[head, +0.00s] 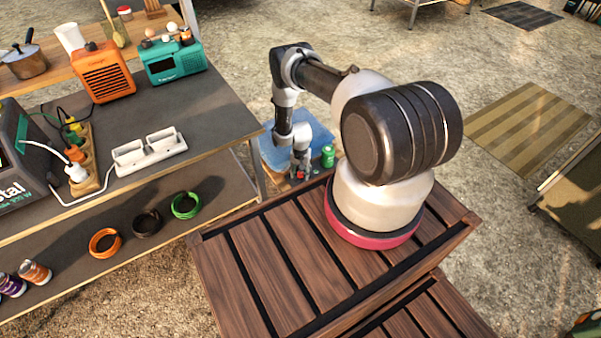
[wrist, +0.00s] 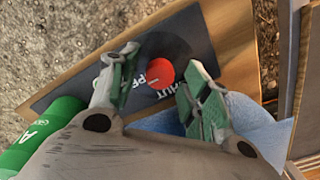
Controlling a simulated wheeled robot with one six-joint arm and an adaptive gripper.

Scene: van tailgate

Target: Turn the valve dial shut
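The valve dial is a round red disc (wrist: 162,73) with a small white mark. It sits on a dark plate (wrist: 95,72) with white lettering, partly hidden. My gripper (wrist: 162,65) is open, with one green-padded finger on each side of the dial in the wrist view. The left finger stands a little apart from the dial; the right one is close to its edge, and I cannot tell whether it touches. In the head view my gripper (head: 300,170) points down at a low surface beyond the wooden crate, with a bit of red (head: 301,175) at its tips.
A green can (head: 328,156) stands close to the gripper; it also shows in the wrist view (wrist: 40,130). A blue cloth (head: 275,153) lies beside and under the arm. A workbench (head: 225,110) with sockets and radios stands to the left.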

